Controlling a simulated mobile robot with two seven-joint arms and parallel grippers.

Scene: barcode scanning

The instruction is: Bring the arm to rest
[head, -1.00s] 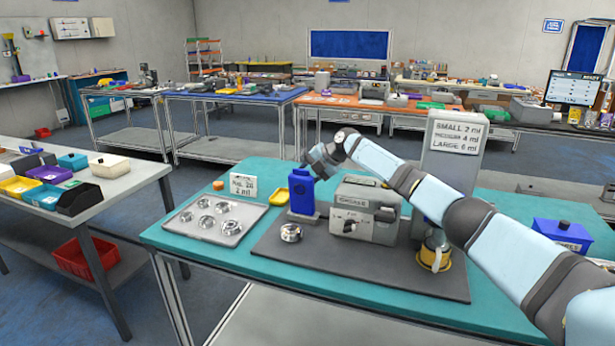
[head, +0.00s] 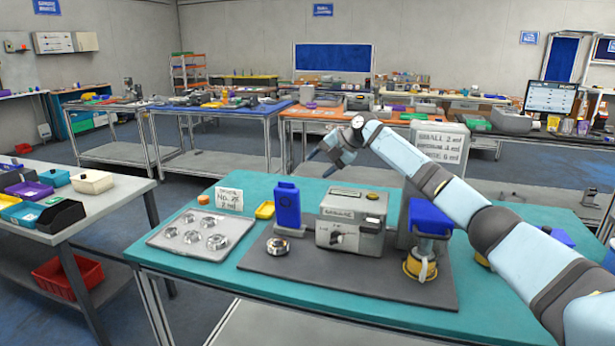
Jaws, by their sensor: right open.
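My right arm reaches in from the lower right across the teal table (head: 190,283). Its gripper (head: 322,163) hangs in the air above the far side of the table, up and to the right of an upright blue device (head: 287,203). Its dark fingers are apart, with nothing seen between them. The forearm passes above and behind a grey boxy machine (head: 352,222) and in front of a white sign (head: 440,138). My left gripper is not in view.
A dark mat (head: 300,272) carries the machine, a metal ring (head: 278,246) and a blue-topped yellow unit (head: 426,240). Left of it lie a grey tray (head: 232,228) with round metal parts, a card (head: 229,199) and a yellow dish (head: 265,210). A side table (head: 105,205) stands left.

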